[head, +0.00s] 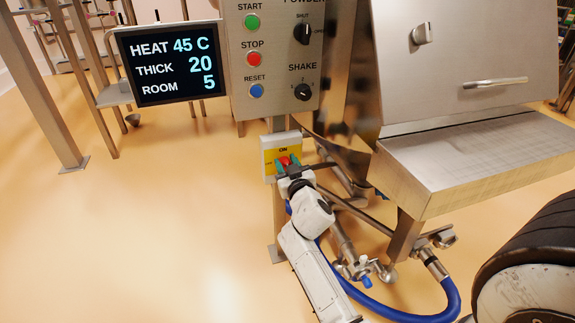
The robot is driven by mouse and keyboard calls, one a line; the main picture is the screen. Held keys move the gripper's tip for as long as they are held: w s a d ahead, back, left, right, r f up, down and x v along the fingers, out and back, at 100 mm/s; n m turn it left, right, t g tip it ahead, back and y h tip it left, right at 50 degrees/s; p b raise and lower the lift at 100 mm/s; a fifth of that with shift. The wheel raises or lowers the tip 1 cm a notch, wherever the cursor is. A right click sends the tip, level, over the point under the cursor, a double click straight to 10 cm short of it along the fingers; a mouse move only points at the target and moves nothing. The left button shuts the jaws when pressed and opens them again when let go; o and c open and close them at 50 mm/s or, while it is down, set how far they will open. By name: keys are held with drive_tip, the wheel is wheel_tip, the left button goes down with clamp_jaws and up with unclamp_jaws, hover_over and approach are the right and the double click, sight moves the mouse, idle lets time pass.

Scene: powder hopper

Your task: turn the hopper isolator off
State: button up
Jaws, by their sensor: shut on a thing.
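The hopper isolator (267,146) is a pale box with a yellow face, mounted on a post below the control panel. Its "ON" marking shows above a red handle (284,160). My gripper (287,165) is at the isolator's front, with its fingers around the red handle and shut on it. My gripper and wrist hide the lower right of the isolator face, so the handle's exact angle is hard to tell.
The control panel (285,60) with buttons and knobs is above the isolator, with a display (170,63) at its left. A steel hopper body and ledge (470,160) stand to the right. A blue hose (400,316) curves low on the right. Floor at left is clear.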

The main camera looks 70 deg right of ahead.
drive_tip(key=n, duration=0.4)
drive_tip(key=shift+w+a+f+b, duration=0.15)
drive_tip(key=shift+w+a+b, duration=0.15)
drive_tip(key=shift+w+a+f+n+b, duration=0.1)
drive_tip(key=shift+f+n, duration=0.2)
drive_tip(key=shift+n, duration=1.7)
drive_tip(key=shift+w+a+f+n+b, duration=0.15)
drive_tip(key=shift+f+n, duration=0.15)
drive_tip(key=shift+n, duration=1.7)
drive_tip(key=shift+w+a+f+n+b, duration=0.1)
drive_tip(key=shift+f+n, duration=0.2)
drive_tip(key=shift+n, duration=1.7)
drive_tip(key=o, duration=0.7)
